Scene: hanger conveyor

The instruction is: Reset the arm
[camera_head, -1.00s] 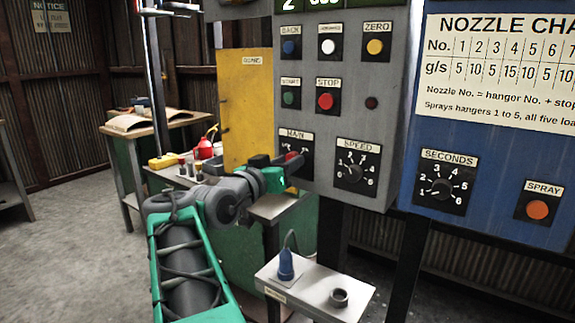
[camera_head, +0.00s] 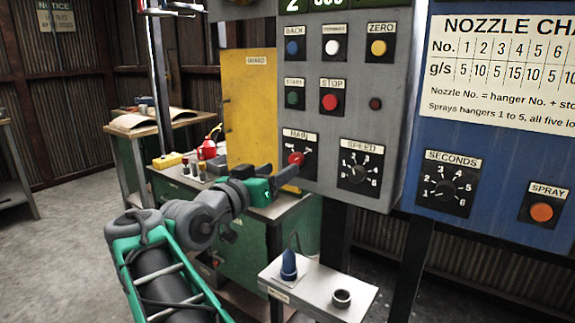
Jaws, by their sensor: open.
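My arm, green and grey, reaches up from the bottom left in the head view. My gripper (camera_head: 288,174) is open, with its dark fingers just below and left of the red MAIN knob (camera_head: 296,158). No object shows between the fingers. The knob sits on the lower left of the grey control panel (camera_head: 335,125). I cannot tell whether a fingertip touches the panel face.
A SPEED dial (camera_head: 358,174) is right of the MAIN knob. A blue panel (camera_head: 480,160) stands further right. Below is a small shelf (camera_head: 315,292) with a blue nozzle (camera_head: 289,265) and a dark ring (camera_head: 341,298). A yellow guard (camera_head: 248,105) and a green bench stand behind. Open floor lies left.

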